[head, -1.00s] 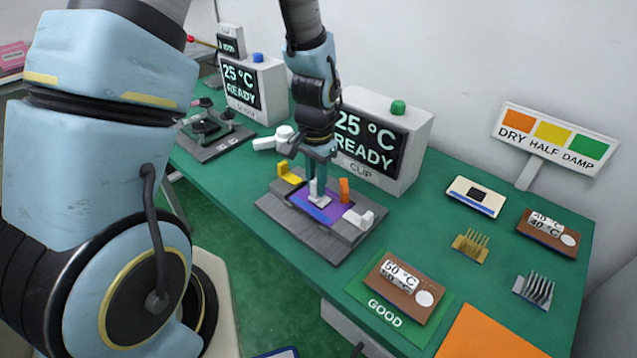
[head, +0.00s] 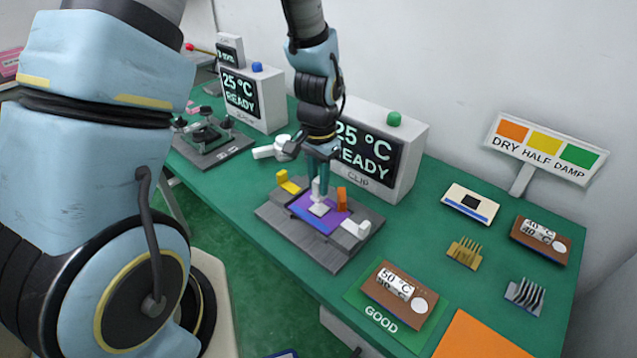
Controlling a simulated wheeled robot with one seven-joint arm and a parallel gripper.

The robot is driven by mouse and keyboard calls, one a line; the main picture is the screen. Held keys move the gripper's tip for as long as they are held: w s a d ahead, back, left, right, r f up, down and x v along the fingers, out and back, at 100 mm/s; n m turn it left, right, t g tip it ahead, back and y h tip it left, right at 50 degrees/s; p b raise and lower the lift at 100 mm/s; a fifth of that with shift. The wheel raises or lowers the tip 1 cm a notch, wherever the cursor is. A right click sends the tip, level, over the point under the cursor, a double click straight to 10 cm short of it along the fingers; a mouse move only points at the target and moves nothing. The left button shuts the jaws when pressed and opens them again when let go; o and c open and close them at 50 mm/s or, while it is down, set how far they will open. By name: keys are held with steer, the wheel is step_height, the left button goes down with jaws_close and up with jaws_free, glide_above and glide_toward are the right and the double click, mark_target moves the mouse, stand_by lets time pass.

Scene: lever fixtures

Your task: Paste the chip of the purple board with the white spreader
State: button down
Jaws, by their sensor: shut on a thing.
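The purple board (head: 333,216) lies flat in a grey fixture (head: 330,256) on the green bench. My gripper (head: 318,190) is over the board, pointing down, shut on the white spreader (head: 318,208). The spreader's flat foot is at the middle of the board. The chip is hidden under or behind the spreader, and I cannot tell whether the foot touches it.
Yellow (head: 287,182), orange (head: 341,198) and white (head: 357,228) blocks stand around the board. The CLIP display box (head: 383,150) is close behind. A brown module (head: 400,292) lies on the GOOD mat (head: 360,301). Gold (head: 465,252) and grey (head: 525,295) heat sinks lie at right.

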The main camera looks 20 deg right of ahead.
step_height(320, 180, up, 6)
steer(key=p, duration=0.4)
steer(key=shift+f, duration=0.15)
steer(key=shift+f, duration=0.1)
